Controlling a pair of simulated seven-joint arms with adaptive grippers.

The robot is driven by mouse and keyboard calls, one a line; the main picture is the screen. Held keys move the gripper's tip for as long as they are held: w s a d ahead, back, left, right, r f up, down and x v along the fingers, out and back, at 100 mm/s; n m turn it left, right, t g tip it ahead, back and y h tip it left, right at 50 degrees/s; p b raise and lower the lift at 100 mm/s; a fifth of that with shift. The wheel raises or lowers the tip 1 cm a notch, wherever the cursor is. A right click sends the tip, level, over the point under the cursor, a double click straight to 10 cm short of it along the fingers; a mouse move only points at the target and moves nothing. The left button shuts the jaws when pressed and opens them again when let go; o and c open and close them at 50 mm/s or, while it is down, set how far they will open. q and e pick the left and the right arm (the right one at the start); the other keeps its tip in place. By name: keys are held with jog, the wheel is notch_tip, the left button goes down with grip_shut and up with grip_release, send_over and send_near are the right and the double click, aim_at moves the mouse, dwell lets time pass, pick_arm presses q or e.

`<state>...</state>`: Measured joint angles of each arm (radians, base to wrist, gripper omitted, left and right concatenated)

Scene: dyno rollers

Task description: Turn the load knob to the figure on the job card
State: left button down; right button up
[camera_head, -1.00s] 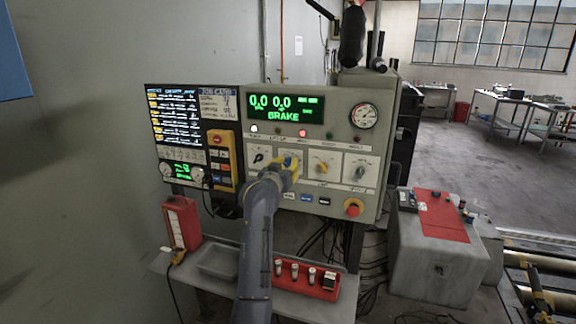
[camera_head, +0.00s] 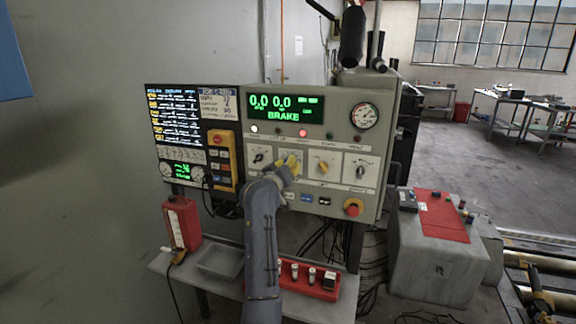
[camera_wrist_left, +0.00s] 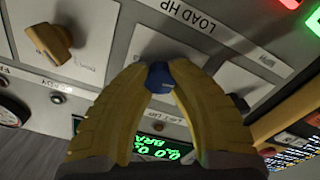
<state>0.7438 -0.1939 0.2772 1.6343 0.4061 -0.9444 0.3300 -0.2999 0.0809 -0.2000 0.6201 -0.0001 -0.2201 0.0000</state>
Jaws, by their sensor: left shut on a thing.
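The load knob (camera_wrist_left: 158,76) is blue and sits on a white plate beside the printed words LOAD HP in the left wrist view. My left gripper (camera_head: 290,162) has its yellow fingers closed on the knob, one on each side; they also show in the left wrist view (camera_wrist_left: 157,92). In the head view the fingers hide the knob, so its pointer and scale cannot be read. The job card (camera_head: 217,102) is at the screen's upper right, its figures too small to read surely. The green display (camera_head: 285,109) reads 0.0 0.0 and BRAKE. My right gripper is not in view.
A black knob (camera_head: 259,156) is to the left of my gripper; an orange knob (camera_head: 322,168) and a grey knob (camera_head: 361,171) are to the right. A red emergency button (camera_head: 353,207) is low on the panel. A shelf below carries a grey tray (camera_head: 219,262).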

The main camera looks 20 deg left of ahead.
pick_arm(q)
jog(key=shift+d+f, duration=0.1)
jog(key=shift+f, duration=0.35)
jog(key=c, duration=1.5)
grip_release()
jog(key=o, duration=0.5)
jog(key=shift+r, duration=0.25)
jog(key=shift+c, duration=0.2)
jog(key=s, duration=1.2)
jog(key=shift+a, duration=0.25)
jog(key=shift+r, duration=0.15)
